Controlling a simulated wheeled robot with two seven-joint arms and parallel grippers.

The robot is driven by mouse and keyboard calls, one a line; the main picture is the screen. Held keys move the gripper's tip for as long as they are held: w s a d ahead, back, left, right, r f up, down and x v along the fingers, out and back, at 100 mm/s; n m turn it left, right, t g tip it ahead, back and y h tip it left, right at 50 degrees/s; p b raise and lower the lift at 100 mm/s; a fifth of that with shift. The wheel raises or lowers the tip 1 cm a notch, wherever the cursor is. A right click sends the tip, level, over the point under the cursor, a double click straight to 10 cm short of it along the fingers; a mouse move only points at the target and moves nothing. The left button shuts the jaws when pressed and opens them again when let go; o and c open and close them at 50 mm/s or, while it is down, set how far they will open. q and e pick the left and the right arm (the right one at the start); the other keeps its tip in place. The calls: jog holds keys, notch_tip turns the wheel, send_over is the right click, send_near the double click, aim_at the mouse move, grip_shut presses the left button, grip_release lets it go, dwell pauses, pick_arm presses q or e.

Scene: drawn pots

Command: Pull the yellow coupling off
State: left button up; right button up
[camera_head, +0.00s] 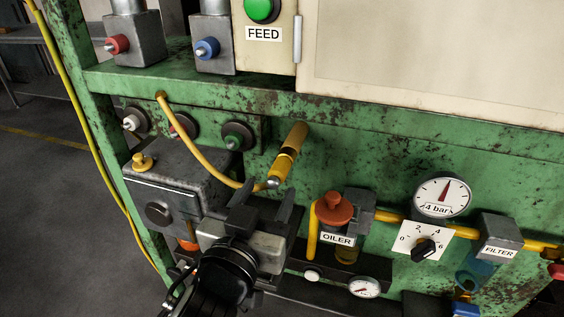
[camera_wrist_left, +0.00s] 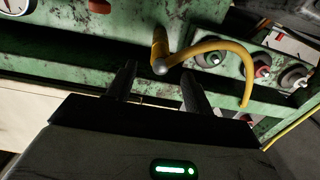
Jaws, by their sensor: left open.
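The yellow coupling (camera_head: 282,166) is a cylinder with a dark band, sitting on an orange-yellow pipe stub (camera_head: 296,136) that sticks out of the green panel. A round metal end and a yellow hose (camera_head: 205,174) are at its near end. My left gripper (camera_head: 263,195) is open just in front of and below the coupling, its fingers pointing toward it. In the left wrist view the coupling (camera_wrist_left: 160,48) shows end-on beyond and between the two fingertips (camera_wrist_left: 158,70). The fingers do not visibly touch it. My right gripper is not in view.
An oiler with a red cap (camera_head: 334,207) stands right of my left gripper. A pressure gauge (camera_head: 441,195), a dial (camera_head: 424,248) and a filter (camera_head: 500,233) are farther right. A grey box (camera_head: 180,175) with knobs is at left. The hose loops left of the coupling.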

aim_at(283, 158)
pick_arm(q)
jog(key=shift+w+d, duration=0.15)
jog(key=shift+w, duration=0.35)
jog(key=x, duration=0.7)
jog(key=shift+w, duration=0.25)
jog(key=shift+r, duration=0.2)
dwell(0.8)
grip_shut()
